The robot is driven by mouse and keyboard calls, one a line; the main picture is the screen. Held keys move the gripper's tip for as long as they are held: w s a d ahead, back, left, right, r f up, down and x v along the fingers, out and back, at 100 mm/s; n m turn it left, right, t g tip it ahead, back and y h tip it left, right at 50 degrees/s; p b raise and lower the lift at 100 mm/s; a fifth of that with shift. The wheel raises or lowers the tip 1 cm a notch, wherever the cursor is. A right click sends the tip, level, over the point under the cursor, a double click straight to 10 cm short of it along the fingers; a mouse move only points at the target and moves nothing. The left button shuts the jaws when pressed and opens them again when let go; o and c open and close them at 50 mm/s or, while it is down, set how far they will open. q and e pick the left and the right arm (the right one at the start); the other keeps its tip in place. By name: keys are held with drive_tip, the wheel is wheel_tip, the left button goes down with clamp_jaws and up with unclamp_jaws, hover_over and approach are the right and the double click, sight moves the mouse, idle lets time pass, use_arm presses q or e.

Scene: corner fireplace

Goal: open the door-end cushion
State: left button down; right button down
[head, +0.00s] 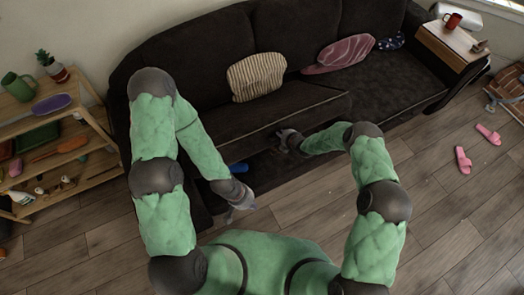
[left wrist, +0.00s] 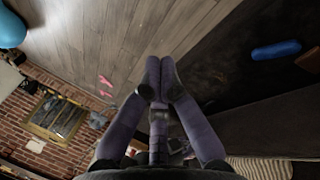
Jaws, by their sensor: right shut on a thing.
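The dark sofa's left seat cushion (head: 290,106) has a light piped front edge and is tilted up, with a dark space under it. A blue thing (head: 238,168) lies in that space; it also shows in the left wrist view (left wrist: 277,50). My right gripper (head: 283,138) is at the cushion's front edge and is shut on it; its fingertips are hard to make out. My left gripper (head: 240,208) is low in front of the sofa, apart from the cushion. In the left wrist view its fingers (left wrist: 160,70) meet with nothing between them.
A striped pillow (head: 257,77) lies on the cushion against the backrest. A pink pillow (head: 340,54) lies further right. A wooden shelf (head: 75,165) with several items stands at the left. Pink slippers (head: 463,160) lie on the right floor, which is otherwise mostly clear.

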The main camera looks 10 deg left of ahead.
drive_tip(key=shift+w+r, duration=0.2)
use_arm(q)
drive_tip(key=w+a+f+m+t+y, duration=0.1)
drive_tip(key=w+f+m+y, duration=0.25)
drive_tip(key=w+m, duration=0.9)
drive_tip(key=w+a+f+m+t+y, duration=0.1)
drive_tip(key=w+f+m+y, duration=0.45)
drive_tip(key=m, duration=1.15)
drive_tip(key=w+a+f+h, duration=0.2)
drive_tip(key=w+f+h, duration=0.15)
drive_tip(key=f, duration=0.45)
drive_tip(key=shift+y, duration=0.35)
drive_tip(key=shift+w+a+r, duration=0.2)
drive_tip(key=shift+w+r, duration=0.15)
drive_tip(key=shift+r, duration=0.25)
drive_tip(key=shift+w+a+r, duration=0.25)
drive_tip(key=shift+w+r, duration=0.1)
drive_tip(key=shift+r, duration=0.25)
drive_tip(key=shift+w+a+r, duration=0.2)
drive_tip(key=shift+w+r, duration=0.15)
drive_tip(key=shift+r, duration=0.25)
